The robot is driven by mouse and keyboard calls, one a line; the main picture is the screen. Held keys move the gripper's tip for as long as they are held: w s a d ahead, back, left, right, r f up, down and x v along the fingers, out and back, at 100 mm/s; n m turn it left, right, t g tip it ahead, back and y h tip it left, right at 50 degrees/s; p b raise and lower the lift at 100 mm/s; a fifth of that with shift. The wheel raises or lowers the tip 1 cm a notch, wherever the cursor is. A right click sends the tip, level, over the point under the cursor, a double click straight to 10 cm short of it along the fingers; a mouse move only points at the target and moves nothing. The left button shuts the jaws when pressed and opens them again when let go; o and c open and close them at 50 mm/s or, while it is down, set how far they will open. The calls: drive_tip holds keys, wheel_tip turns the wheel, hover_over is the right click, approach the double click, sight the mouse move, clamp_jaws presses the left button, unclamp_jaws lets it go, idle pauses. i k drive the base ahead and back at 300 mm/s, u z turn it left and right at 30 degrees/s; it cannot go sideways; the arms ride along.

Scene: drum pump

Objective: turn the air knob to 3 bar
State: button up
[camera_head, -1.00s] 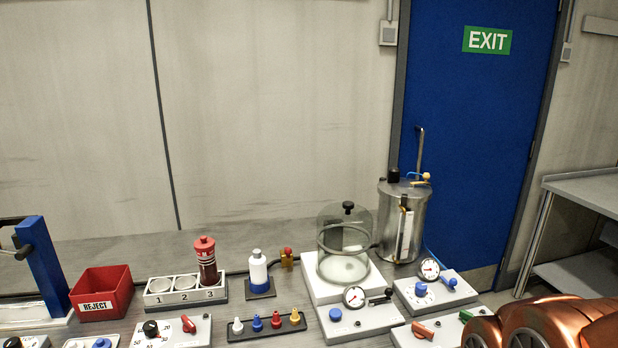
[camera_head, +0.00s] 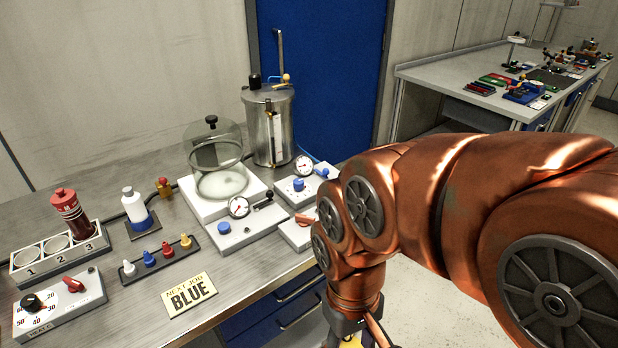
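The air panel (camera_head: 309,196) is a light grey box to the right of the bell jar, near the tank. It carries a round blue knob (camera_head: 298,184), a white dial gauge (camera_head: 304,166) with a red needle and a blue lever (camera_head: 322,172). The gauge reading is too small to tell. The steel tank (camera_head: 270,128) stands behind it, with a blue hose running towards the panel. My copper arm reaches in from the right and bends down in front of the bench, right of the panel.
A bell jar (camera_head: 214,158) stands on a white base. Its panel (camera_head: 236,232) has a blue button, gauge and black lever. A card reading NEXT JOB BLUE (camera_head: 190,296) lies near the bench's front edge. My arm partly covers a white panel (camera_head: 297,234) with a red handle.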

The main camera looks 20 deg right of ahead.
sight(299, 183)
drive_tip(key=z, duration=0.05)
drive_tip(key=k, duration=0.65)
drive_tip(key=u, duration=0.65)
drive_tip(key=i, duration=1.15)
drive_tip(key=z, duration=0.6)
